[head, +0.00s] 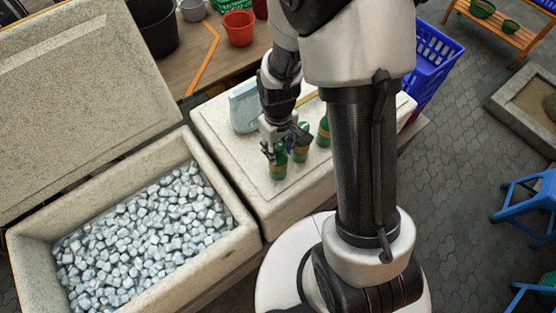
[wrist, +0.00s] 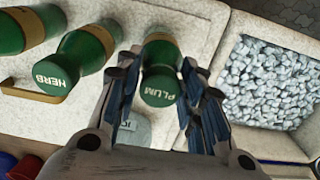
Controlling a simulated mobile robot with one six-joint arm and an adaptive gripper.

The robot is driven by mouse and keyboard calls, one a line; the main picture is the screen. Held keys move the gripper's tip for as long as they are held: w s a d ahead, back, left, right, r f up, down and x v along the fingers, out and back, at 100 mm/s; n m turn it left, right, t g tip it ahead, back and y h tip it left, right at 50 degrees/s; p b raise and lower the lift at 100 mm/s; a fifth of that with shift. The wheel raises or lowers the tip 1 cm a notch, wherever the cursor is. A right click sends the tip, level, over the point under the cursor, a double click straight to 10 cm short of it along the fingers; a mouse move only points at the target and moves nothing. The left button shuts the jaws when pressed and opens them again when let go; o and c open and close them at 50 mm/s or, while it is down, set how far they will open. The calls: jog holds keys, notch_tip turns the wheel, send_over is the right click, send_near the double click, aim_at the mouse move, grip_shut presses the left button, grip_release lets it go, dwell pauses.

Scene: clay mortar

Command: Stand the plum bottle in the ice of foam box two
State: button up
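The plum bottle (wrist: 160,88), green with a tan band and "PLUM" on its cap, stands on the closed foam box lid (head: 240,135). In the head view it is the green bottle (head: 278,168) nearest the ice. My gripper (head: 284,148) is over it, pointing down. In the wrist view my gripper's fingers (wrist: 160,80) are apart, one on each side of the bottle, with gaps showing. An open foam box (head: 228,240) full of ice cubes (head: 145,240) lies to the left; the ice also shows at right in the wrist view (wrist: 270,80). No box number is readable.
A herb bottle (wrist: 75,65) stands close beside the plum bottle, with another green bottle (wrist: 15,30) beyond. A pale blue object (head: 243,107) stands behind my gripper. The ice box's big lid (head: 80,90) is raised at the left. A wooden table (head: 200,60) with pots lies behind.

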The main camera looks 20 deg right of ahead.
jog(key=c, duration=0.5)
notch_tip(320, 180, up, 19)
jog(key=p, duration=1.4)
